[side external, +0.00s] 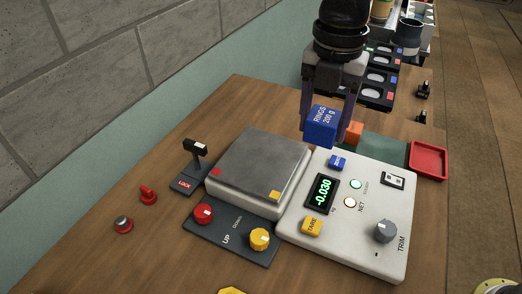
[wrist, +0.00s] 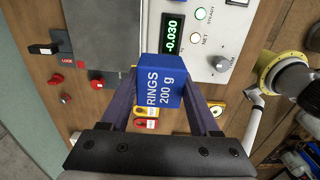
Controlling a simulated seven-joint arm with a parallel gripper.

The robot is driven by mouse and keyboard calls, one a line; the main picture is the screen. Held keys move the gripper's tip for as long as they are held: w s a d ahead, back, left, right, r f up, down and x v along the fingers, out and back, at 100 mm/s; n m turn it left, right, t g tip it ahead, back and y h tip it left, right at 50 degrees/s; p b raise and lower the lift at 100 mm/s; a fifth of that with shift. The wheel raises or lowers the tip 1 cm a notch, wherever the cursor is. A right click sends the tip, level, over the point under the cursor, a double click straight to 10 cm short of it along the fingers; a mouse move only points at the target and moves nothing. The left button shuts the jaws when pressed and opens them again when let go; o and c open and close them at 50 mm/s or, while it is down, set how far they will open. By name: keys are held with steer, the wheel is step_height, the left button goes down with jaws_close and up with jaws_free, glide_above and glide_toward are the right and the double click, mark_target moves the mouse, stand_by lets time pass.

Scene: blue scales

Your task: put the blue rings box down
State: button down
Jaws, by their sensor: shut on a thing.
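The blue rings box (side external: 321,127), marked "RINGS 200 g", is held between the two fingers of my gripper (side external: 322,120). It hangs in the air behind the scale's control panel (side external: 365,225) in the side view. In the wrist view the box (wrist: 166,82) sits between the fingertips of my gripper (wrist: 163,95), its label facing the camera. The grey weighing plate (side external: 262,165) is bare, to the left of the box in the side view. The display (side external: 322,194) reads -0.030.
A red tray (side external: 428,161) lies at the right. A lock lever (side external: 195,150) stands left of the plate. Black holders with pale discs (side external: 375,78) are at the back.

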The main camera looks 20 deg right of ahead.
steer(key=w+a+f, duration=0.3)
steer(key=w+a, duration=0.1)
steer(key=w, duration=0.2)
glide_above(261, 158)
steer(key=f, duration=0.3)
steer(key=s+f, duration=0.1)
steer(key=f, duration=0.1)
steer(key=shift+d, duration=0.3)
steer(key=shift+w+a+f, duration=0.25)
steer(key=shift+w+f, duration=0.1)
steer(key=shift+f, duration=0.05)
steer(key=shift+w+a+f, duration=0.1)
steer(key=shift+w+f, duration=0.05)
steer(key=shift+f, duration=1.55)
steer(key=shift+f, duration=0.1)
steer(key=shift+c, duration=0.6)
jaws_free()
steer(key=shift+f, duration=0.1)
